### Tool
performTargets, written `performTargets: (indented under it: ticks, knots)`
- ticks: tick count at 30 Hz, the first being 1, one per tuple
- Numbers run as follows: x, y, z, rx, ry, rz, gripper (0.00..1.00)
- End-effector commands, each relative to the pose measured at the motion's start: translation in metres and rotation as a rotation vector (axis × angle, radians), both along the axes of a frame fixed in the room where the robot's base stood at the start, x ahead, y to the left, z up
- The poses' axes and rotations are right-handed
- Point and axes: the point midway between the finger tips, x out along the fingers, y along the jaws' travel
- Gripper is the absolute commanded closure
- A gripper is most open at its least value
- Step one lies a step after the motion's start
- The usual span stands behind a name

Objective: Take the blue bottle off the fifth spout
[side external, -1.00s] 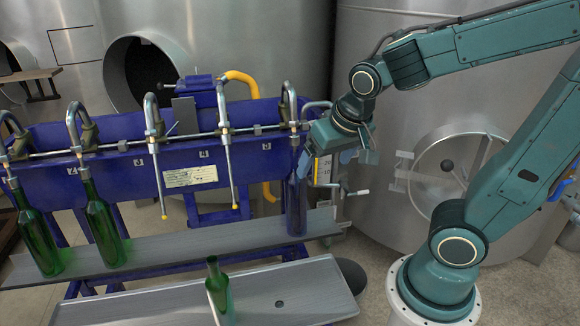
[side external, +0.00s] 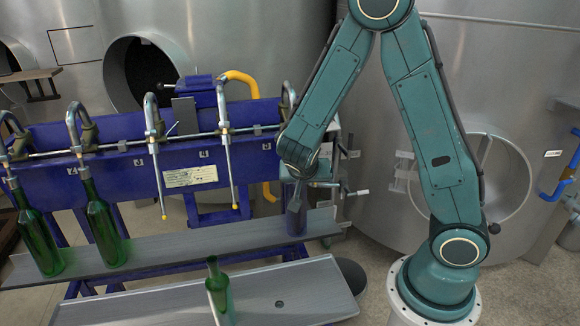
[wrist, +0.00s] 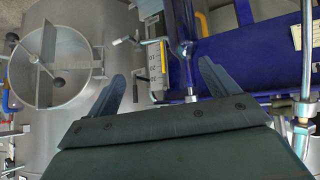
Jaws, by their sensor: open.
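The fingers do not visibly hold the bottle. The gap between them and the bottle is hard to judge.
Green bottles (side external: 104,232) stand under the first two spouts at left. Spouts three and four (side external: 229,165) hang empty. Another green bottle (side external: 217,285) stands on the front tray (side external: 300,285). A crank handle (side external: 357,192) sticks out close to the right of the blue bottle.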

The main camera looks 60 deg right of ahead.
Motion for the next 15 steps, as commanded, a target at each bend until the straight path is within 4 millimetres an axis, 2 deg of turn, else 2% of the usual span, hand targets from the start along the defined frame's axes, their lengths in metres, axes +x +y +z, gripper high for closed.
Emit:
performTargets:
  ticks: [15]
  knots:
    - [0.023,-0.023,-0.070,-0.212,-0.119,-0.004,0.14]
